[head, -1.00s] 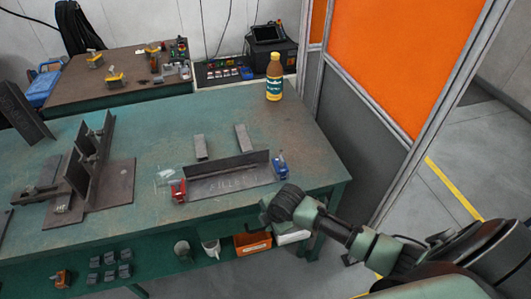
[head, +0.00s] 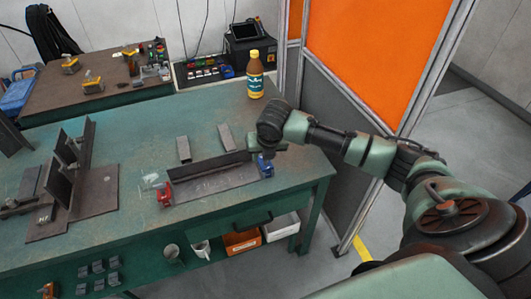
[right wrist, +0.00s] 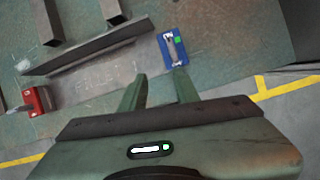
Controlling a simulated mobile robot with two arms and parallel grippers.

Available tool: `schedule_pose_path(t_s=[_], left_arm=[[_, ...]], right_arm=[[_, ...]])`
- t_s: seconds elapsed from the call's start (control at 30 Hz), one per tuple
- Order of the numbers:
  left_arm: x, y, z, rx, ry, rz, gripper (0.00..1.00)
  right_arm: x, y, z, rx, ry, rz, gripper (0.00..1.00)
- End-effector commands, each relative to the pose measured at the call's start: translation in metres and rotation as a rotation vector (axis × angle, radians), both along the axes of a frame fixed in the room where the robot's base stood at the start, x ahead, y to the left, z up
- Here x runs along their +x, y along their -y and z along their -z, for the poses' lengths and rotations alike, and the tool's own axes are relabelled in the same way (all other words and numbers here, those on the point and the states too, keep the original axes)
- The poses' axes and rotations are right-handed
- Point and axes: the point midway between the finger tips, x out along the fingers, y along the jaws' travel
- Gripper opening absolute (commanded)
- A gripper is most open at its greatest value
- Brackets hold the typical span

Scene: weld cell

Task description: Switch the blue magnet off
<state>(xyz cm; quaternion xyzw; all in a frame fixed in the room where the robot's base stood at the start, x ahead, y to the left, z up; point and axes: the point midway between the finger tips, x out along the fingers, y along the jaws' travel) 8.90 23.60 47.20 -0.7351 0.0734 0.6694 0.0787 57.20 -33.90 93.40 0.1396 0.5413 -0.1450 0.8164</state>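The blue magnet (head: 266,167) sits at the right end of the angle-iron workpiece (head: 210,180), near the front right of the green table. My left gripper is not in view.
A red magnet (head: 165,194) sits at the workpiece's left end; two steel bars (head: 226,137) lie behind it. A yellow-brown bottle (head: 255,75) stands at the table's back right. An orange screen (head: 355,50) rises on the right. A steel fixture (head: 75,185) occupies the left.

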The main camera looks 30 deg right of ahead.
Motion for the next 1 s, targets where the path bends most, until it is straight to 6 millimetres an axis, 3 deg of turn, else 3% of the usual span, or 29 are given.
schedule_pose_path(t_s=[0.1,0.23,0.7,1.0], left_arm=[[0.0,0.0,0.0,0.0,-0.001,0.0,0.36],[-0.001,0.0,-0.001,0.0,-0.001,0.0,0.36],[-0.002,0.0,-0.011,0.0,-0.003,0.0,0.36],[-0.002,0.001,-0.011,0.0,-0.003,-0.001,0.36]], right_arm=[[0.005,0.02,-0.023,-0.077,-0.016,-0.112,0.31],[0.007,0.026,-0.026,-0.104,-0.028,-0.16,0.31],[0.03,0.033,0.034,-0.102,-0.03,-0.161,0.31],[0.034,0.034,0.043,-0.104,-0.027,-0.162,0.31]])
